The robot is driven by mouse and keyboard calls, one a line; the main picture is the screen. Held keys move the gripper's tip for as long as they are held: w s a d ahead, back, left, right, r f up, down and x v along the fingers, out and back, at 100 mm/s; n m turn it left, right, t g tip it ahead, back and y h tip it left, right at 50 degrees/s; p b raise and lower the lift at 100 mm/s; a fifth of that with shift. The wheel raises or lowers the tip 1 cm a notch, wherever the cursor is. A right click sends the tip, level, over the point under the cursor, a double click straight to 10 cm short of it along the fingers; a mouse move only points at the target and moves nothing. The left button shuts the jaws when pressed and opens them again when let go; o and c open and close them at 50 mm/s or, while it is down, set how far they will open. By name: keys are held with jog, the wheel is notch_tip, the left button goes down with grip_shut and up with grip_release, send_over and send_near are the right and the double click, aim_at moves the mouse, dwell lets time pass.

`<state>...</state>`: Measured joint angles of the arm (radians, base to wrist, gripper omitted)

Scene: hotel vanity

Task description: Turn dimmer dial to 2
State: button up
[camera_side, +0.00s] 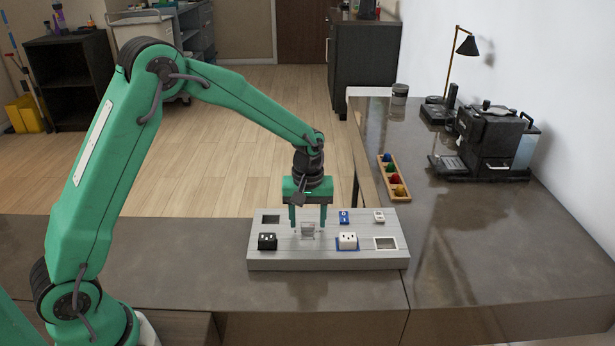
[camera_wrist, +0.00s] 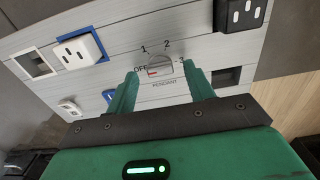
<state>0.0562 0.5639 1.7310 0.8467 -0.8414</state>
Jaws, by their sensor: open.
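The dimmer dial (camera_wrist: 160,66) is a small grey knob marked PENDANT on the light grey panel (camera_side: 330,262). OFF, 1, 2 and 3 are printed around it. A red mark on the knob lies on the side near OFF. In the side view the dial (camera_side: 308,229) sits near the panel's middle, below my gripper (camera_side: 308,223). My gripper points down with its jaws open, one finger on each side of the dial. In the wrist view my gripper (camera_wrist: 163,76) also straddles the knob; I cannot tell whether the fingers touch it.
The panel also carries a black socket block (camera_side: 267,241), a white socket (camera_side: 347,240) on a blue plate, a blue switch (camera_side: 344,217), a white switch (camera_side: 379,216) and recessed openings. A wooden tray (camera_side: 383,170) with coloured balls and a coffee machine (camera_side: 490,143) stand farther right.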

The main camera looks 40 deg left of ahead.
jog(key=shift+f, duration=0.25)
jog(key=c, duration=1)
